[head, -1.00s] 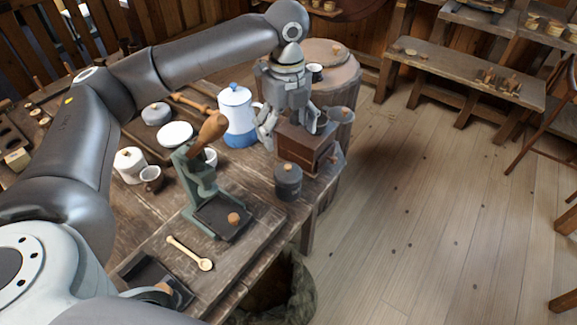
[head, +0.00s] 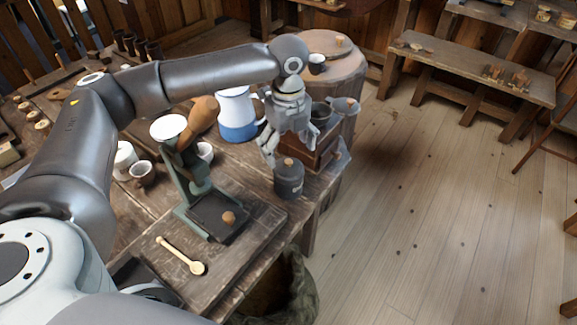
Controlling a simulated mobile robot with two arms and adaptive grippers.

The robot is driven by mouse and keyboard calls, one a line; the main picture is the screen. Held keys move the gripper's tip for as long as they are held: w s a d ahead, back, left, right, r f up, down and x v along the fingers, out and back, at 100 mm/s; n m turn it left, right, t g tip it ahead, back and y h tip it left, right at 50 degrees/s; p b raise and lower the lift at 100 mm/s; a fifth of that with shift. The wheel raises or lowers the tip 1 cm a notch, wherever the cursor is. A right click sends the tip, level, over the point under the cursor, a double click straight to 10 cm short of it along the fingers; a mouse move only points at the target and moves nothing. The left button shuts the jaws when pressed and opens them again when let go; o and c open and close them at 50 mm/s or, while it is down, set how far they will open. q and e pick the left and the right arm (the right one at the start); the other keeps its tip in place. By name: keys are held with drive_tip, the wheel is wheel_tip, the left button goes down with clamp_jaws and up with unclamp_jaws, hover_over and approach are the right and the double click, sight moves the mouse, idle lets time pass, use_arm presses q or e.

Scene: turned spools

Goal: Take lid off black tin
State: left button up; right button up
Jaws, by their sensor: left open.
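The black tin (head: 289,184) stands upright near the right edge of the wooden workbench (head: 262,229). Its dark lid (head: 288,166) is on it and carries a small wooden knob. My left gripper (head: 286,146) is open and empty. Its fingers point down just behind and above the lid in the picture, apart from the knob as far as I can see. My right gripper is not in view.
A wooden box with a metal cup on top (head: 322,155) stands behind the tin, close to the gripper. A blue and white pot (head: 236,118) is to its left. A green press (head: 190,180) and a wooden spoon (head: 183,257) are nearer. Open floor lies right.

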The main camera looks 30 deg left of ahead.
sight(288, 162)
use_arm(q)
wheel_tip(288, 162, down, 4)
drive_tip(key=shift+s+d+f, duration=0.1)
drive_tip(key=shift+f, duration=0.1)
drive_tip(key=shift+c, duration=0.3)
drive_tip(key=c, duration=0.9)
drive_tip(key=shift+s, duration=0.1)
drive_tip(key=c, duration=0.3)
drive_tip(key=shift+c, duration=0.2)
